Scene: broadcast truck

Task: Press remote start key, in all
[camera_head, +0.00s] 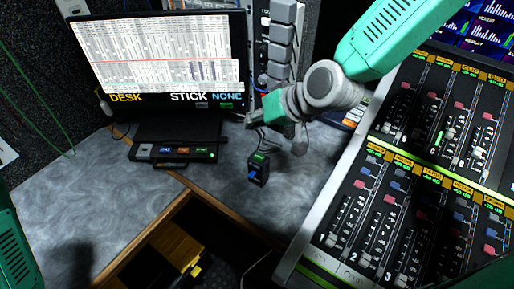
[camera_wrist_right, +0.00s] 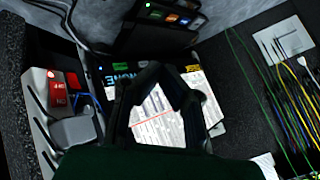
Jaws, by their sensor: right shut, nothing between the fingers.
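A low black key strip (camera_head: 175,152) with several lit keys stands on the desk below the monitor. Its lit keys show white, blue, orange-red and green; their labels are too small to read, so I cannot tell which one is the remote start key. Lit keys on the strip (camera_wrist_right: 165,18) also show at the top of the wrist view. My right gripper (camera_head: 252,118) is right of the monitor's lower corner, apart from the strip. In the wrist view its dark fingers (camera_wrist_right: 158,72) are shut and empty, pointing toward the monitor. My left gripper is out of view.
The monitor (camera_head: 160,60) shows a sheet and DESK, STICK, NONE. A small black box (camera_head: 258,168) with green and blue marks stands on the grey desk (camera_head: 215,195). A fader console (camera_head: 400,180) fills the right. A drawer with yellow items (camera_head: 178,248) is at the front.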

